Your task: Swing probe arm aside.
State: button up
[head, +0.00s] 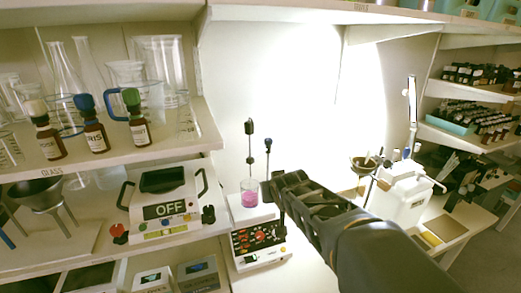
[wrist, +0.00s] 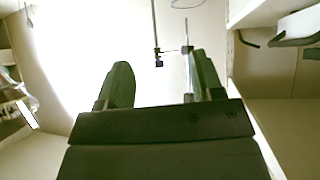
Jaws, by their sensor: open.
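The beaker stands on a black-and-white hotplate (head: 259,243). My gripper (head: 275,188) is just right of the beaker. In the wrist view my gripper (wrist: 163,80) is open. A thin rod with a pale lower end (wrist: 188,70) lies against or just in front of the right finger. A second rod with a small clamp (wrist: 157,50) shows between the fingers. Contact cannot be told.
A white balance-like device reading OFF (head: 165,210) stands left. Above it a shelf holds dropper bottles (head: 93,130) and glassware (head: 160,70). A white machine (head: 400,195) and a small bowl on a stand (head: 364,165) are right. Bottle rows (head: 470,105) fill the far-right shelves.

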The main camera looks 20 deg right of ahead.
aim_at(270, 142)
jog(key=w+d+t, duration=0.2)
jog(key=w+d, duration=0.1)
jog(key=w, duration=0.6)
jog(key=w+d+t+b, duration=0.1)
jog(key=w+d+t, duration=0.2)
jog(key=w, duration=0.7)
jog(key=w+d+t, duration=0.3)
jog(key=w, duration=0.6)
jog(key=shift+w+r+n+y+b, duration=0.3)
jog(key=shift+r+b, duration=0.05)
jog(key=shift+b, duration=0.05)
jog(key=shift+c, duration=0.2)
grip_shut()
